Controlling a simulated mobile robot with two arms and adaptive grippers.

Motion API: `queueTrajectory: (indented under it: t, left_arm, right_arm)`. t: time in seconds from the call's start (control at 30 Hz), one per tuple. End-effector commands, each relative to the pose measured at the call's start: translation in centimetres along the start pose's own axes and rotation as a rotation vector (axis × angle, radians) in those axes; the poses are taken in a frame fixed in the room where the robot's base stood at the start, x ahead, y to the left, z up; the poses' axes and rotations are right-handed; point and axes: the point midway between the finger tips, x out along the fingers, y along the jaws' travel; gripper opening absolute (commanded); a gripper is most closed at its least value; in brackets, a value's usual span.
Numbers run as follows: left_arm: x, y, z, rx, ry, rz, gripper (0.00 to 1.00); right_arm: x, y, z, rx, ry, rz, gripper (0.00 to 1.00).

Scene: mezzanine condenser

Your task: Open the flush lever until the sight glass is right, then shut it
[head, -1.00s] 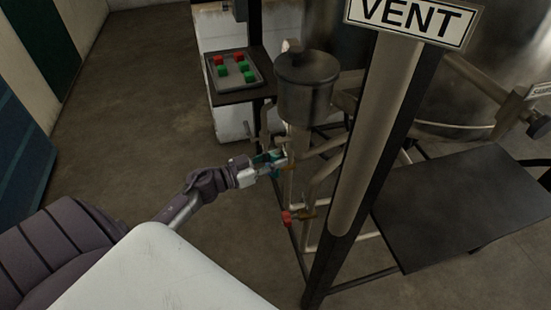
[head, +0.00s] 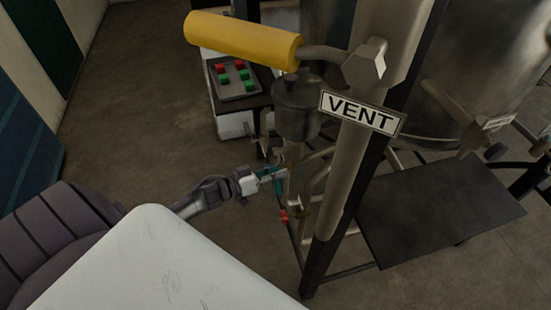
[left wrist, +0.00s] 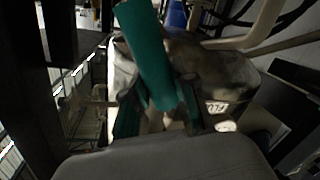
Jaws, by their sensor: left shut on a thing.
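The flush lever, with a teal grip (head: 279,187), is on the pipework below the grey metal pot. My left gripper (head: 267,174) is shut on the lever. In the left wrist view the teal grip (left wrist: 150,55) runs from the top edge down between the fingers of the gripper (left wrist: 160,108). A small white tag (left wrist: 222,126) reading "FLU" shows behind the fingers, partly hidden. I cannot make out the sight glass or its contents in either view. My right gripper is not in view.
A yellow handle (head: 243,40) and the VENT sign (head: 360,113) on a post stand close in front. A red valve handle (head: 284,215) is below the lever. A red-and-green button panel (head: 235,80) is behind. A dark platform (head: 440,212) lies right.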

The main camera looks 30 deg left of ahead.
Motion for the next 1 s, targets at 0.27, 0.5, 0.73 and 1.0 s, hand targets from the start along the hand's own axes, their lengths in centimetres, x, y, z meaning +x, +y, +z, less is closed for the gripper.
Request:
queueTrajectory:
  t: [0.27,0.5,0.73,1.0]
  left_arm:
    - [-0.4,2.0,-1.0,-0.257,-0.053,0.001,0.0]
    - [-0.7,3.3,-1.4,-0.48,-0.097,0.001,0.0]
    - [-0.9,4.3,-2.1,-0.689,-0.137,0.001,0.0]
    - [-1.0,5.2,-2.9,-0.89,-0.177,0.0,0.0]
  right_arm:
    - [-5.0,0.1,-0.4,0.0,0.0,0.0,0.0]
    - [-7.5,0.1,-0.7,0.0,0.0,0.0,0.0]
    - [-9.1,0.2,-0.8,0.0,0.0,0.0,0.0]
    - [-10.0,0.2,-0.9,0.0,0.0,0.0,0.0]
